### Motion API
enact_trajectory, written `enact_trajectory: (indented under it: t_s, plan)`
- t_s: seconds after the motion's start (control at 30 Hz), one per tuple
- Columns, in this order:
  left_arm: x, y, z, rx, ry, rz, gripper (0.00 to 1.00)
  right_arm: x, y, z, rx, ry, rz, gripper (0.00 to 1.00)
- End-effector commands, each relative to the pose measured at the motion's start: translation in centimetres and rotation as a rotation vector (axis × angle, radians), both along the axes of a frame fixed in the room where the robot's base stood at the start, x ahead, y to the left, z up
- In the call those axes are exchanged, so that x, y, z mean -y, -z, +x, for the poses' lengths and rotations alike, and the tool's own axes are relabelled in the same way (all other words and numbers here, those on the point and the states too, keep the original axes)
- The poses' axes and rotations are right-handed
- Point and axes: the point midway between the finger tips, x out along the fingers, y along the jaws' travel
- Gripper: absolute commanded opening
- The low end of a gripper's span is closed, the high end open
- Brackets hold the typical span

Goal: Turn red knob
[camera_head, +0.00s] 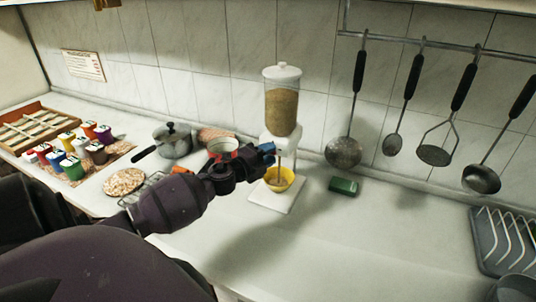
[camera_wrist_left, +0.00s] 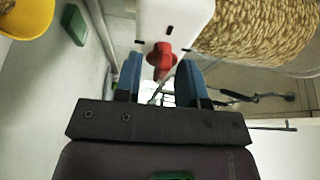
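The red knob (camera_wrist_left: 160,60) sticks out of the white base (camera_wrist_left: 172,20) of the grain dispenser in the left wrist view. My left gripper (camera_wrist_left: 158,72) has its two blue fingers apart, one on each side of the knob; I cannot tell whether they touch it. In the head view the dispenser (camera_head: 282,100) stands against the tiled wall, full of tan grain, and my left gripper (camera_head: 267,152) is at its lower left side. The knob is hidden there. A yellow bowl (camera_head: 280,180) stands under the spout, with a thin tan strip above it. My right gripper is not in view.
A green sponge (camera_head: 344,186) lies right of the dispenser. A grey pot (camera_head: 173,140) and several colored jars (camera_head: 73,168) stand to the left. Ladles and other utensils (camera_head: 437,150) hang at right, above a dish rack (camera_head: 500,240). The front counter is clear.

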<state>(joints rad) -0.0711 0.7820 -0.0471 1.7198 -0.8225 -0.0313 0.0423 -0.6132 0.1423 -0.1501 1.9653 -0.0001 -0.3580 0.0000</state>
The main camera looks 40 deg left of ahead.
Motion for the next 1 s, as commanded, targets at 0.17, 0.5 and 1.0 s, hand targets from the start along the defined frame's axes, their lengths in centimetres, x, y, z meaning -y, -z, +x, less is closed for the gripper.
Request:
enact_trajectory:
  t_s: [0.17,0.5,1.0]
  plan:
    - [0.0,0.0,0.0,0.000,0.000,-0.001,0.37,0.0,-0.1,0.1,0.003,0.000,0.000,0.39]
    - [-0.2,0.1,-1.8,-0.001,-0.001,0.000,0.37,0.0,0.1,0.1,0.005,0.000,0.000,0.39]
    - [-0.8,0.2,-9.1,-0.002,-0.001,-0.002,0.37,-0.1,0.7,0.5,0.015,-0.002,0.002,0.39]
